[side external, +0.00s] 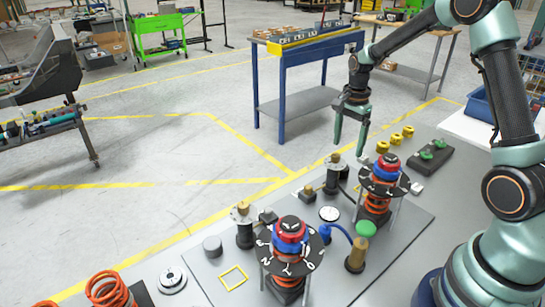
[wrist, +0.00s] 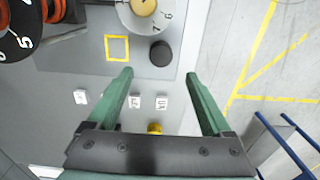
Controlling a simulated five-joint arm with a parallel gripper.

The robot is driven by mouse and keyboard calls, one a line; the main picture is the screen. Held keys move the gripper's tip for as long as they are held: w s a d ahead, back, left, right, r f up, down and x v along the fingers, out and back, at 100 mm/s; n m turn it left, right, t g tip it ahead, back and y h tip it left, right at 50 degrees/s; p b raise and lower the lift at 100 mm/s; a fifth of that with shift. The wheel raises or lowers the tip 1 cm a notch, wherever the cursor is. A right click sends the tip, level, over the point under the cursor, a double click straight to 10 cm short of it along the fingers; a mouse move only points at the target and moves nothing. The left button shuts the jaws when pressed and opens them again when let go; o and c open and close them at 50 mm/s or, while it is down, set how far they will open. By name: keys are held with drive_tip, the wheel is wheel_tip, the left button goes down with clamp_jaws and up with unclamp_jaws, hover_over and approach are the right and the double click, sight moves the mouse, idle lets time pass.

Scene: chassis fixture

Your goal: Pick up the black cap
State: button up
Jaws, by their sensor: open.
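The black cap (wrist: 161,53) is a short dark cylinder on the grey plate in the wrist view, just right of a yellow square outline (wrist: 117,48). In the wrist view, the cap appears just beyond the gap between my fingertips (wrist: 159,73). Nothing hides it there.
Two orange spring assemblies with numbered black discs, (side external: 288,245) and (side external: 384,180), stand tall on the plate. Small yellow cylinders (side external: 395,140) stand near the far end.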

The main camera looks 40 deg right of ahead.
drive_tip(key=shift+a+f, duration=0.15)
drive_tip(key=shift+f, duration=1.8)
drive_tip(key=shift+a+f, duration=0.1)
drive_tip(key=shift+f, duration=1.85)
clamp_jaws()
drive_tip(key=shift+r, duration=0.1)
wheel_tip(320, 180, up, 19)
drive_tip(key=a, duration=0.2)
drive_tip(key=s+a+f, duration=0.1)
drive_tip(key=a, duration=0.1)
drive_tip(key=s+a+f, duration=0.1)
drive_tip(key=a, duration=0.2)
drive_tip(key=shift+f, duration=0.1)
drive_tip(key=shift+s+a+f, duration=0.1)
drive_tip(key=shift+a+f, duration=0.05)
drive_tip(key=shift+f, duration=1.75)
